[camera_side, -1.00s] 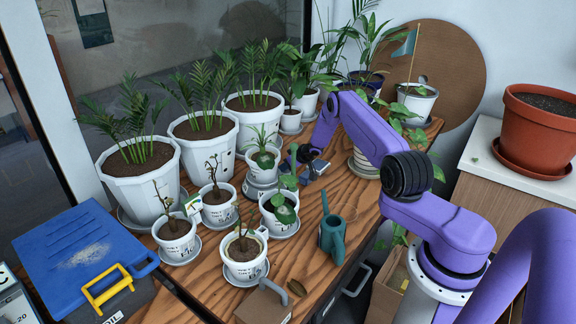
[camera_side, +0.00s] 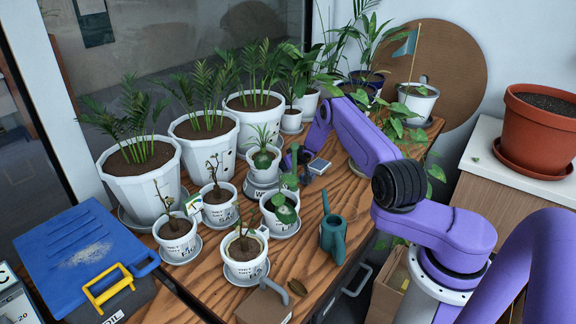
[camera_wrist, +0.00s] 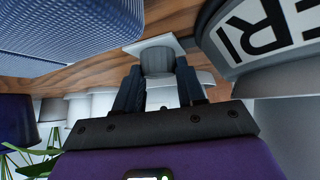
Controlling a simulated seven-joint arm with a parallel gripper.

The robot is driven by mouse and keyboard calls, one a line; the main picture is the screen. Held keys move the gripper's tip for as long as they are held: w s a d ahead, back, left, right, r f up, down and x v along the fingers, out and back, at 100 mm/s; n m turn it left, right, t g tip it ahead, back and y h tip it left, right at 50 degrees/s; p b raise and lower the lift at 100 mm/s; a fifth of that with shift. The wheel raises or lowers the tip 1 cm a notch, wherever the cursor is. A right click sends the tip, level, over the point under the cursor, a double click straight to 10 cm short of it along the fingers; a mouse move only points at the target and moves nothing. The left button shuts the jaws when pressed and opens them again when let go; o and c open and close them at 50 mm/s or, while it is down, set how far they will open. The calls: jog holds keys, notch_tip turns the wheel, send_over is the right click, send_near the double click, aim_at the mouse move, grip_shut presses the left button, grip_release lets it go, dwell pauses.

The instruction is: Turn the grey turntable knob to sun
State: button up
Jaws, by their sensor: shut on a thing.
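In the wrist view, my gripper (camera_wrist: 158,85) is shut on a small grey knob (camera_wrist: 157,62), with a dark finger on each side of it. A pale square plate shows just behind the knob. A curved grey body with a white label (camera_wrist: 268,30) reading "ERI" is at the upper right. In the side view, my gripper (camera_side: 296,168) is low beside a stacked white pot (camera_side: 264,175) with a spiky plant. Leaves of a small plant partly hide the fingers there, and I cannot make out the knob in that view. No sun mark is legible in either view.
Several small white pots, one of them front centre (camera_side: 246,267), stand close on the wooden table. A teal watering can (camera_side: 333,235) is to the right of them. Large white planters (camera_side: 143,180) line the left, and a blue-lidded box (camera_side: 85,255) is at the front left.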

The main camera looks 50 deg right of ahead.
jog(key=o, duration=1.1)
jog(key=shift+c, duration=0.2)
jog(key=v, duration=1.7)
jog(key=shift+s, duration=0.2)
jog(key=shift+r, duration=0.1)
